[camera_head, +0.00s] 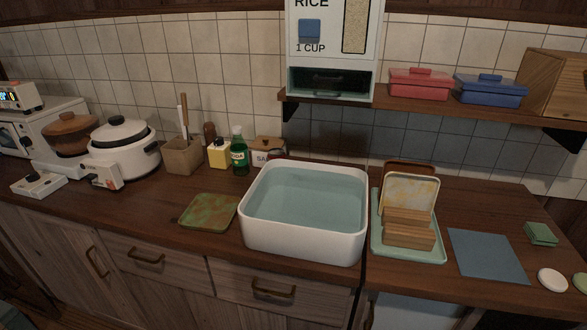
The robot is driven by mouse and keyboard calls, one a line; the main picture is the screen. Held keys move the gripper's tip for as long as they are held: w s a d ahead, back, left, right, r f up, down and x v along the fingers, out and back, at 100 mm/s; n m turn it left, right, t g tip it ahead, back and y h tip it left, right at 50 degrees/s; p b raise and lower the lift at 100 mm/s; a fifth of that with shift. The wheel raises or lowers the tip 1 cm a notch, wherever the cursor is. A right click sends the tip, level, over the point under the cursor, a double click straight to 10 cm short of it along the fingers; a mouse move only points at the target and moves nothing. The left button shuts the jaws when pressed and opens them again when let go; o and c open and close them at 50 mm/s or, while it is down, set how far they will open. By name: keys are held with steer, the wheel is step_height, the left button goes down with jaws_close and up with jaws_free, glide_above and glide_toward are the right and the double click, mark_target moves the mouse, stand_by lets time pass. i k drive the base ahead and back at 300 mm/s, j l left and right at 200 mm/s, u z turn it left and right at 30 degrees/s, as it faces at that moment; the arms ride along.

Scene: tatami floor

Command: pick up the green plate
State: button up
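A green square plate (208,211) with brownish patches lies flat on the wooden counter, near its front edge. It sits just left of a white basin and looks clear of it. Nothing lies on the plate, and its whole top shows. My gripper is not in view.
The white basin (303,235) holds water. Right of it, a pale green tray (409,254) carries a wooden rack with plates. A blue mat (487,256) lies farther right. A green bottle (239,155) and utensil holder (182,157) stand behind the plate. Counter left of the plate is free.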

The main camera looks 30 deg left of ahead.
mark_target(207, 212)
steer(key=i+j+u, duration=0.1)
steer(key=j, duration=0.25)
steer(key=i+j+u, duration=0.1)
steer(key=j, duration=0.3)
steer(key=u, duration=1.35)
steer(key=z, duration=0.65)
